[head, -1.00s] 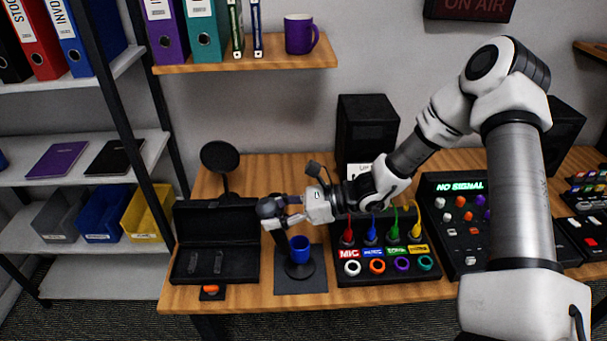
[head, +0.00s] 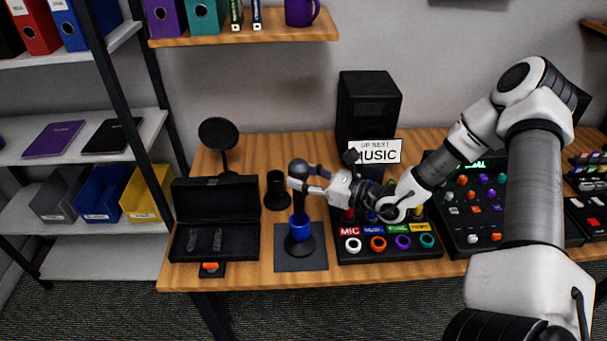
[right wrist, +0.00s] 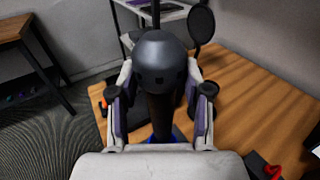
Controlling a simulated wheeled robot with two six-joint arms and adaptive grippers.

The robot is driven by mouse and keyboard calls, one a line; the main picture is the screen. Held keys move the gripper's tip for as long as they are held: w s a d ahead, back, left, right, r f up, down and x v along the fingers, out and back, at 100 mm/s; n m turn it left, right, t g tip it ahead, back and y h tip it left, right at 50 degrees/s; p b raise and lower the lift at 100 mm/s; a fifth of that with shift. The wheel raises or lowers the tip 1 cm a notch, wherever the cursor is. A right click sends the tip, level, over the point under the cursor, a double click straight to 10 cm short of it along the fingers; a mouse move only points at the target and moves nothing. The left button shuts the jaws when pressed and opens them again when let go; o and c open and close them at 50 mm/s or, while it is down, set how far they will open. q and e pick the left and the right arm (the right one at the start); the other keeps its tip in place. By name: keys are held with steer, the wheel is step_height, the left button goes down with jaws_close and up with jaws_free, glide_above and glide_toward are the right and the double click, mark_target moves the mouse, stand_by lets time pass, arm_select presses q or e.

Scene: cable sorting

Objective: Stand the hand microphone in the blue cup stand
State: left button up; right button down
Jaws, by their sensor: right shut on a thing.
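The hand microphone (head: 298,168) has a round dark head and a dark handle. My right gripper (head: 312,181) is shut around it just below the head, and the microphone stands nearly upright. The blue cup stand (head: 300,230) is directly below, on a round black base. The handle's lower end meets the cup's mouth; how deep it sits inside I cannot tell. In the right wrist view the microphone head (right wrist: 160,75) is between the two fingers (right wrist: 160,105), with a bit of blue cup (right wrist: 165,138) below. My left gripper is not in view.
A black cup-like holder (head: 277,190) stands behind left. An open black case (head: 215,245) lies left. A panel with coloured rings and plugs (head: 390,246) is close on the right, below my arm. A round pop filter (head: 218,133) and black speaker (head: 368,105) stand behind.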

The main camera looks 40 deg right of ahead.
mark_target(303, 164)
steer(key=shift+f+b, duration=2.35)
steer(key=shift+f, duration=0.3)
steer(key=shift+c, duration=2.2)
jaws_free()
step_height(303, 164, up, 10)
steer(key=shift+r, duration=0.1)
